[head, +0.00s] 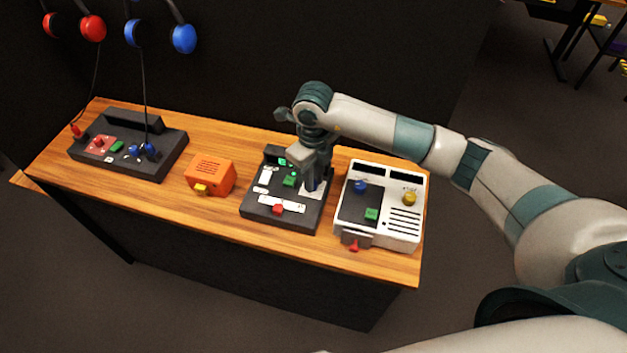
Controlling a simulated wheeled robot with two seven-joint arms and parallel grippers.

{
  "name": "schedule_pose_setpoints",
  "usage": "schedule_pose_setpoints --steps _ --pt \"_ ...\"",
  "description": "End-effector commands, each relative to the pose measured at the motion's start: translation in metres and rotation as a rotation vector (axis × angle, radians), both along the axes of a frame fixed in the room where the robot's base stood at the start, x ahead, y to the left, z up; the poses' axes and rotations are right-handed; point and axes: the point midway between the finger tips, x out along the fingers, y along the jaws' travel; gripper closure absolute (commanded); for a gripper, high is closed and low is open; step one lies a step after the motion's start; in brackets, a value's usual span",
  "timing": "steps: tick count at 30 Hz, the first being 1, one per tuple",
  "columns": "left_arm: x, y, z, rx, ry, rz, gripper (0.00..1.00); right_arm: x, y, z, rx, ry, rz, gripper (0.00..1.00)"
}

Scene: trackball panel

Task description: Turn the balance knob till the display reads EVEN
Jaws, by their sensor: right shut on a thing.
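A dark panel (256,213) stands on the wooden counter, with a green button (289,181), a red slider knob (278,209) and white plates. A small display with green glowing marks (282,162) sits at its back; my arm partly covers that area and I cannot read it. My right gripper (311,186) points down at the right side of this panel, above a white plate (314,194). It is shut on what seems to be the balance knob, which the fingers hide. My left gripper is not in view.
A white console (388,232) with blue, yellow, green and red controls stands close on the right. An orange box (213,172) and another dark panel (160,166) with cords stand to the left. Headphones (92,28) hang at the back. The counter's front strip (200,218) is clear.

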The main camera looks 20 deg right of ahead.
Motion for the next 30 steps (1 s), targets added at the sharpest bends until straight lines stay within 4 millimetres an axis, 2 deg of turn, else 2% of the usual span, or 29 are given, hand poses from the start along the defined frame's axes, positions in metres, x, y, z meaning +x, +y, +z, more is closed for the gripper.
schedule_pose_setpoints --steps 3,12,27,28,30 --pt "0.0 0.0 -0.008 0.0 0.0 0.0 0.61 0.001 0.0 -0.001 0.0 -0.002 -0.084 1.0" --pt "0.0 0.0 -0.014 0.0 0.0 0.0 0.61 0.001 0.0 0.0 0.0 -0.002 -0.23 1.0" --pt "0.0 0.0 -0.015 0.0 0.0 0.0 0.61 0.001 0.0 0.001 0.0 -0.003 -0.258 1.0" --pt "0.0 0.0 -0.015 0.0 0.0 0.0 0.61 0.001 0.0 0.001 0.0 -0.003 -0.258 0.75" --pt "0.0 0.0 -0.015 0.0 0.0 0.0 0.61 0.001 0.0 0.001 0.0 -0.002 -0.257 0.63"
